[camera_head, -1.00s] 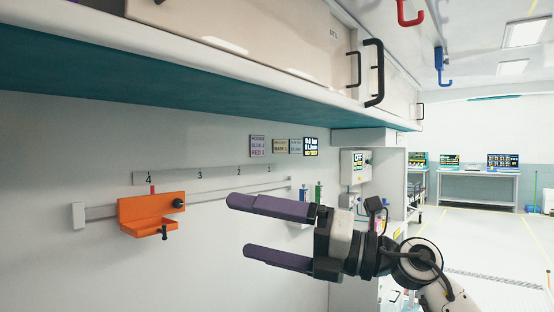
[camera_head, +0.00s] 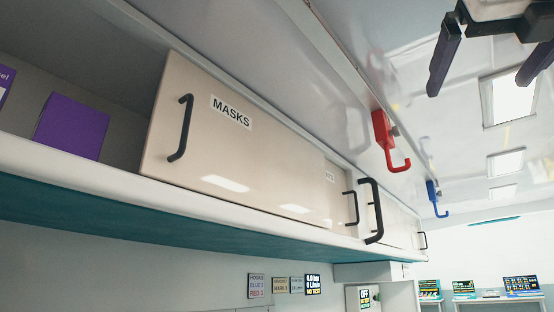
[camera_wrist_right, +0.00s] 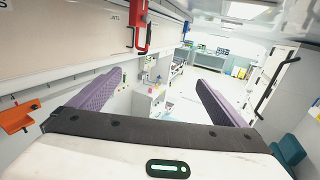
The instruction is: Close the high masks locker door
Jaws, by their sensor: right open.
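The masks locker door (camera_head: 235,150) is a beige sliding panel labelled MASKS, high on the wall in the head view. A black bar handle (camera_head: 183,128) is at its left end. To its left the locker is open, showing a purple box (camera_head: 72,126) inside. My right gripper (camera_head: 478,88) is open and empty at the upper right of the head view, well to the right of the handle and apart from the door. In the wrist view my right gripper (camera_wrist_right: 159,78) shows both purple fingers spread with nothing between. My left gripper is not in view.
A red hook (camera_head: 388,140) and a blue hook (camera_head: 434,195) hang from the ceiling right of the lockers. More black handles (camera_head: 372,210) stick out farther along. The shelf's white front edge (camera_head: 60,165) runs below the door. An orange holder (camera_wrist_right: 18,117) is on the wall below.

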